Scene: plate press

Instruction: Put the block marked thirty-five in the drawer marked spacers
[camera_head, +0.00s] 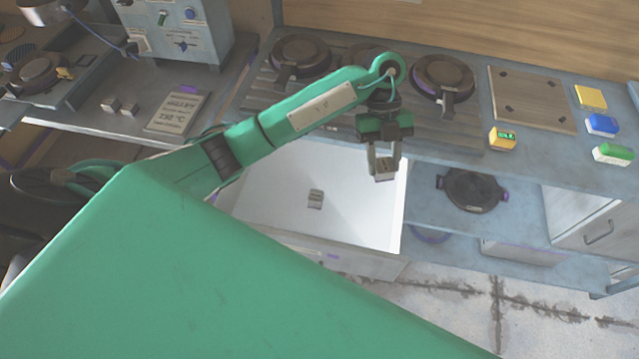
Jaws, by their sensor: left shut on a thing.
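My left gripper (382,163) comes in on the green arm from the left. It is shut on a small grey metal block (384,170) and holds it above the right side of an open drawer (270,200). The marking on the held block is too small to read. Another small grey block (315,199) lies on the white floor of the drawer, near its middle. The label on the drawer front is too small to read. My right gripper does not show.
Several round dark plates with handles (443,80) stand on the bench behind. Two small grey blocks (120,106) sit on the left bench beside a printed sign (178,112). A yellow timer-like box (503,138) and coloured blocks (602,125) are at right. A dark pan (472,190) lies on the lower shelf.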

